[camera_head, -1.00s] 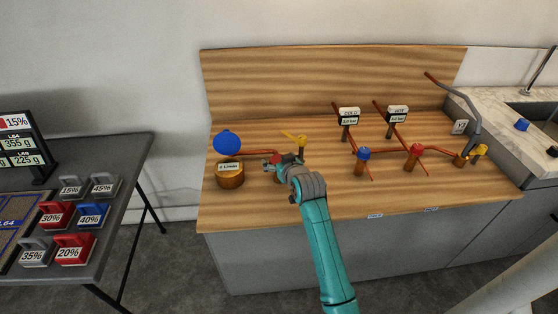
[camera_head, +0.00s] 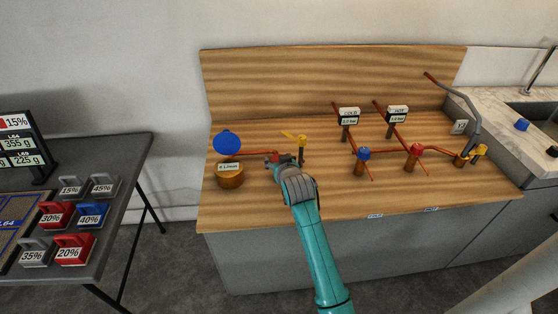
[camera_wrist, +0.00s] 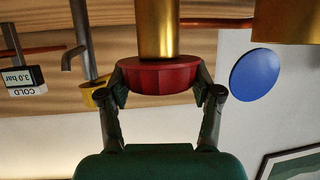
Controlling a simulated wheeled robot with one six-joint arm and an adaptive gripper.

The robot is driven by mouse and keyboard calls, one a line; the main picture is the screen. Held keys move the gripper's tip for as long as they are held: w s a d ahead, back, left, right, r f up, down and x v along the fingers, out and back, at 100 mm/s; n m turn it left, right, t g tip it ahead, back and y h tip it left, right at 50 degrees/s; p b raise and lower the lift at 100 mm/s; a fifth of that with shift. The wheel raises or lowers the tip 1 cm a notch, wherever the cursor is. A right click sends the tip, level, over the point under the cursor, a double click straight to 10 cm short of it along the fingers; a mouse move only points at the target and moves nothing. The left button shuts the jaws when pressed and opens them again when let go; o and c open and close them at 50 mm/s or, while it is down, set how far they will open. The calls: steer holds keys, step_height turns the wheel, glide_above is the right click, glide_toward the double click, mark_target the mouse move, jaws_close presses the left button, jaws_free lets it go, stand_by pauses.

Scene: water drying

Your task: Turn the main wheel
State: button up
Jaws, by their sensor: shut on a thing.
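The main wheel is a red, round, faceted knob on a brass post; in the wrist view the wheel (camera_wrist: 160,78) sits between my two fingers, with the brass post (camera_wrist: 157,25) running out of the top of the picture. My gripper (camera_wrist: 165,88) is shut on the wheel's rim, one finger at each side. In the head view my gripper (camera_head: 274,159) is at the left-middle of the wooden counter, where a bit of red wheel shows; my wrist hides most of the post.
A brass drum with a flow display (camera_head: 229,178) and a blue disc (camera_head: 227,142) stand to the left. A yellow-handled tap (camera_head: 300,141) is close behind my gripper. Blue (camera_head: 363,153) and red (camera_head: 416,150) valves and pipes stand to the right. The counter front is clear.

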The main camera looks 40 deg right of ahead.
steer(key=o, duration=1.2)
steer(key=shift+c, duration=0.2)
steer(key=v, duration=1.2)
steer(key=shift+f, duration=0.1)
